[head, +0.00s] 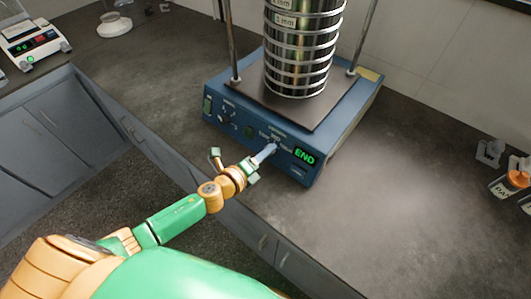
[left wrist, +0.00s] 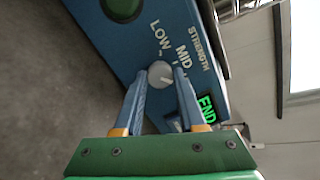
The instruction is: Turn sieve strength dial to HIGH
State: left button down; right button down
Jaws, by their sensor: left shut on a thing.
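The blue sieve shaker base (head: 232,120) stands on the dark counter with its control panel facing me. The grey strength dial (left wrist: 160,74) is on the panel, under the word STRENGTH. LOW and MID show beside it; the third label is mostly hidden by a finger. My left gripper (head: 268,153) is at the panel's front, and in the left wrist view its two blue fingers (left wrist: 159,80) are shut on the dial, one on each side. The dial's pointer is too small to read surely. My right gripper is not in view.
A green END display (head: 305,156) is lit to the right of the dial. The metal sieve stack (head: 297,55) stands on the shaker between two rods. A balance (head: 33,43) is at the back left; an orange-topped jar (head: 517,180) is at the right.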

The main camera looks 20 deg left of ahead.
pick_arm(q)
jog(key=shift+m, duration=1)
jog(key=c, duration=0.5)
grip_release()
jog(key=v, duration=0.6)
jog(key=shift+s+a+f, duration=0.1)
jog(key=shift+a, duration=0.05)
jog(key=shift+s+a+r, duration=0.1)
jog(key=shift+s+r, duration=0.15)
jog(key=shift+s, duration=0.15)
jog(key=shift+w, duration=0.1)
